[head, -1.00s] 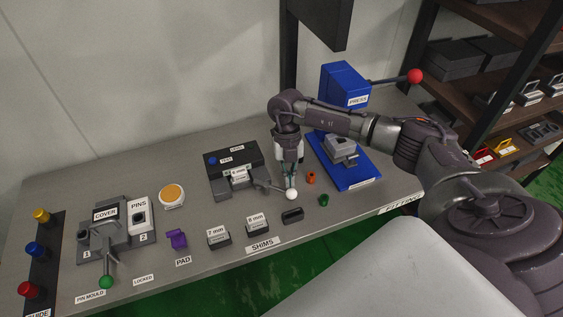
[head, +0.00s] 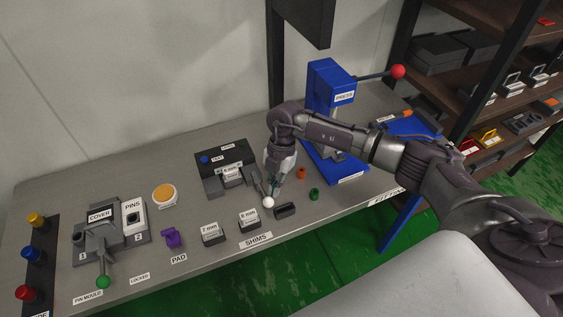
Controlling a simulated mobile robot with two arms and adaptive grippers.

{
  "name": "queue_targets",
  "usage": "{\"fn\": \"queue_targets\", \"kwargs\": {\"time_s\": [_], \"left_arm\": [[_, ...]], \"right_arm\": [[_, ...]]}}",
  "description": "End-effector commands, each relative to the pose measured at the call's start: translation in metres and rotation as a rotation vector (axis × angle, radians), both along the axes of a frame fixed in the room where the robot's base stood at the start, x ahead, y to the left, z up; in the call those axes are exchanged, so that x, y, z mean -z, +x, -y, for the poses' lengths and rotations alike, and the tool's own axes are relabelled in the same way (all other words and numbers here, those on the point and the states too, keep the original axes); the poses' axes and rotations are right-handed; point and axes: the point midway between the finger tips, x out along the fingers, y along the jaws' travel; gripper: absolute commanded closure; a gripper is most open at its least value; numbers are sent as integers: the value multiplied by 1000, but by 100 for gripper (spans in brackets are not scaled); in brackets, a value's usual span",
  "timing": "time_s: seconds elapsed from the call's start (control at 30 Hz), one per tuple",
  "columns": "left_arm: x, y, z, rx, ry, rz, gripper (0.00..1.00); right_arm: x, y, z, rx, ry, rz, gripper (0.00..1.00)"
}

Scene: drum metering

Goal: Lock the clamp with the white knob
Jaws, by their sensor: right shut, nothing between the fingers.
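The white knob (head: 268,202) is the ball at the end of the clamp's short lever. The clamp (head: 232,178) is a grey and black fixture at the middle of the bench, with a labelled shim block in it. The lever points toward the bench's front edge. My right gripper (head: 273,194) points down just above and behind the white knob, its fingertips close to the lever. It is shut with nothing between the fingers. I cannot tell whether it touches the lever. My left gripper is not in view.
A blue press (head: 330,92) with a red ball handle stands to the right. Two shim blocks (head: 212,235), a black block (head: 285,210), orange and green small parts (head: 314,194) lie near the knob. The pin mould (head: 108,243) with a green knob is at left.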

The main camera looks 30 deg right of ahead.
Motion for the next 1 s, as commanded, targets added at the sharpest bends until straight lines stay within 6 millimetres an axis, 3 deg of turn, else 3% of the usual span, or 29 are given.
{"fn": "queue_targets", "kwargs": {"time_s": [0.73,0.87,1.0], "left_arm": [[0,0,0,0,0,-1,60],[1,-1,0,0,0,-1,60],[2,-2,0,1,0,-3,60]], "right_arm": [[1,0,-8,-16,0,-3,100],[-1,4,3,-12,-1,-2,100],[-6,10,29,-7,-3,0,100]]}}
